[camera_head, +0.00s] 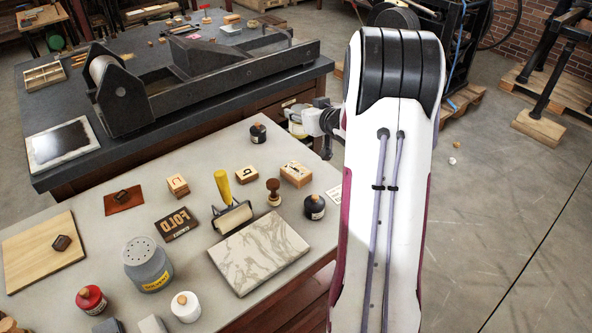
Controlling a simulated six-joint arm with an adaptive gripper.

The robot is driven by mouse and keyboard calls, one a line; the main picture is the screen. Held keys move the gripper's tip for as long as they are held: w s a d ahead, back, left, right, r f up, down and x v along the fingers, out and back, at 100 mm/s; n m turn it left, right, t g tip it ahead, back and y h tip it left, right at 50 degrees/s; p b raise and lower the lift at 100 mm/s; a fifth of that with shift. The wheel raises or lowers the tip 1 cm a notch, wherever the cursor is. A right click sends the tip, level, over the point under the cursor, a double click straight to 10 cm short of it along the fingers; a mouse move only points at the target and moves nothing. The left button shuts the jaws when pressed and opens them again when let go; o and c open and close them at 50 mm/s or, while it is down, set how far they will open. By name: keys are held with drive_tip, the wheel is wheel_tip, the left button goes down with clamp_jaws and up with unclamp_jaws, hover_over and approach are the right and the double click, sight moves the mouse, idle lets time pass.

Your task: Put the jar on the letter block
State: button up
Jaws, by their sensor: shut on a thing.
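My gripper (311,122) is at the right, beyond the table's far right edge, partly hidden behind my arm. It is shut on a small pale jar (296,128) with a yellowish band, held in the air. A small wooden letter block (247,174) with a dark character lies on the grey table, below and left of the jar. Another similar wooden letter block (178,186) lies further left, and a larger wooden block (297,174) with dark marks lies to the right. The jar is apart from all of these.
A brayer with a yellow handle (223,187), a wooden-handled stamp (273,191) and a black bottle (315,207) stand near the blocks. Another black bottle (258,133) is at the far edge. A marble slab (259,250) and a solvent can (148,265) are nearer.

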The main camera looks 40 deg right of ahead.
drive_tip(key=s+a, duration=0.1)
drive_tip(key=a+f, duration=0.1)
drive_tip(key=shift+s+a+f+n+y, duration=0.1)
drive_tip(key=shift+s+a+n+y, duration=0.2)
drive_tip(key=shift+s+a+n, duration=0.1)
hover_over(296, 170)
wheel_tip(296, 170, down, 6)
drive_tip(key=shift+f, duration=0.15)
idle(0.5)
drive_tip(key=shift+f, duration=1.85)
drive_tip(key=shift+f, duration=0.2)
